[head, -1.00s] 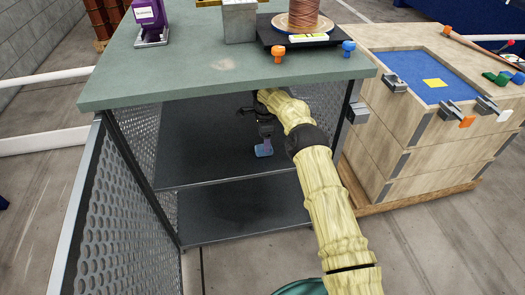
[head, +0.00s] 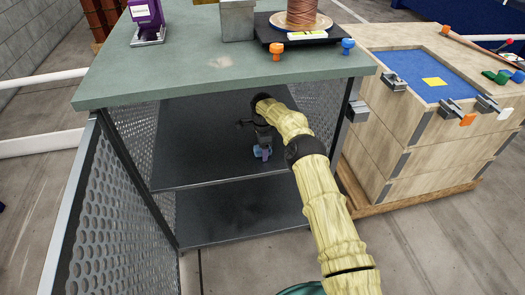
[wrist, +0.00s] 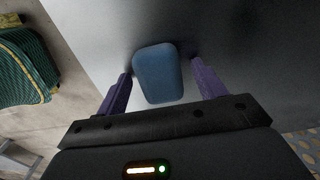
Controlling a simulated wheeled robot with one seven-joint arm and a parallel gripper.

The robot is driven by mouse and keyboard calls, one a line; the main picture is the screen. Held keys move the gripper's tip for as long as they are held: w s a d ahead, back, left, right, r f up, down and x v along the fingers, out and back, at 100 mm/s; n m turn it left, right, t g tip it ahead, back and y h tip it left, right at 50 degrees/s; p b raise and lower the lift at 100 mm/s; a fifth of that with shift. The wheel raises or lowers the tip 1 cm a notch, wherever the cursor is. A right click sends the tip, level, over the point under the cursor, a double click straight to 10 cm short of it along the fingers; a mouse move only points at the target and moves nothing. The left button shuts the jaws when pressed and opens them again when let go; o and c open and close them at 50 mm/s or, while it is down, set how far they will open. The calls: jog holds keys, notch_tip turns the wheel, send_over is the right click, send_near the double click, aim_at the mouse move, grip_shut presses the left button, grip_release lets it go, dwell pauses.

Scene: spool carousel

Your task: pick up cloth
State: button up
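The cloth (wrist: 158,76) looks like a folded blue pad with rounded corners. It lies on the dark shelf under the green bench top. In the wrist view it sits between the two purple fingers of my gripper (wrist: 161,69), with a gap on each side. My gripper is open. In the head view, the gripper (head: 262,149) reaches under the bench top and its purple finger partly hides the cloth (head: 257,154). I cannot tell how far the fingertips are above the shelf.
The green bench top (head: 130,80) hangs over my arm, with perforated side panels (head: 110,190) and a lower shelf (head: 240,215) below. A wooden cabinet (head: 440,150) stands at the right. A spool (head: 302,14) and a purple device (head: 147,15) stand on top.

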jog(key=c, duration=0.9)
jog(key=shift+c, duration=0.2)
notch_tip(320, 180, up, 4)
jog(key=shift+r+p, duration=0.1)
jog(key=shift+p, duration=0.65)
jog(key=shift+s+f, duration=0.15)
jog(key=shift+f, duration=0.1)
jog(key=s+d+p, duration=0.1)
jog(key=s+d, duration=0.1)
jog(key=s, duration=0.6)
jog(key=s+d+p, duration=0.1)
jog(key=s+d, duration=0.2)
jog(key=s, duration=0.6)
jog(key=shift+f, duration=0.1)
